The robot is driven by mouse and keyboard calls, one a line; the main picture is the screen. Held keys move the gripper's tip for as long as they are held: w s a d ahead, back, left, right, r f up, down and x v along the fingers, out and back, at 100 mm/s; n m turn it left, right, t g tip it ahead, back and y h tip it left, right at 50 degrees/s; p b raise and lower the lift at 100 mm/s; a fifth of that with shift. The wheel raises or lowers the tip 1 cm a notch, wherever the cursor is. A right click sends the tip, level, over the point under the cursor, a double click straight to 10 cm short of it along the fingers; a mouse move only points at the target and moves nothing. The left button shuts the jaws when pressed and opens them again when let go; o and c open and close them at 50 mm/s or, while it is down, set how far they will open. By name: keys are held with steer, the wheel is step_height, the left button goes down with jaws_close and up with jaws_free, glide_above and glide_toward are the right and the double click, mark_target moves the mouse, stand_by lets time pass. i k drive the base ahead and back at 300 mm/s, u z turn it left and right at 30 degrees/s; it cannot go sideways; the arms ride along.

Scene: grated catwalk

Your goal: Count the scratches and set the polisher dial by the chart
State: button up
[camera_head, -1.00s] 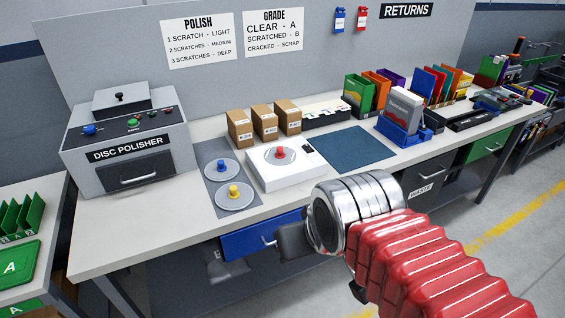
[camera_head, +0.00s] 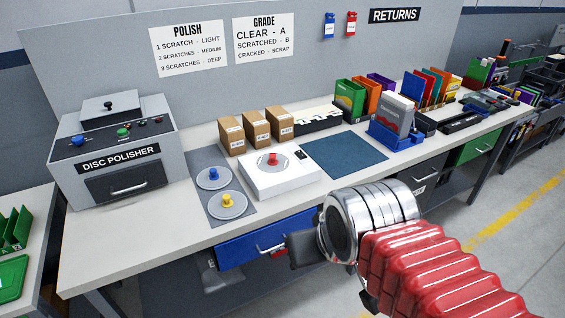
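The grey disc polisher (camera_head: 110,152) stands at the left end of the bench, with a blue knob, a green knob and a red button on its sloped panel. The blue knob (camera_head: 78,141) is too small to read its setting. The polish chart (camera_head: 189,49) on the back panel reads 1 scratch light, 2 scratches medium, 3 scratches deep. Two grey discs with blue and yellow knobs lie on a grey mat (camera_head: 198,164). A white device (camera_head: 281,182) holds a disc with a red knob; no scratches can be made out. My gripper (camera_head: 300,246) is before the bench's front edge; its fingers are mostly hidden.
A grade chart (camera_head: 264,42) hangs beside the polish chart. Several brown boxes (camera_head: 256,131) stand behind the white device. A blue mat (camera_head: 345,153) is bare. A blue drawer (camera_head: 262,243) sits under the bench near my gripper. Coloured cases stand to the right.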

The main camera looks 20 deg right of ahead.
mark_target(79, 140)
steer(key=z, duration=0.15)
steer(key=i, duration=1)
steer(key=z, duration=1.3)
steer(key=k, duration=0.95)
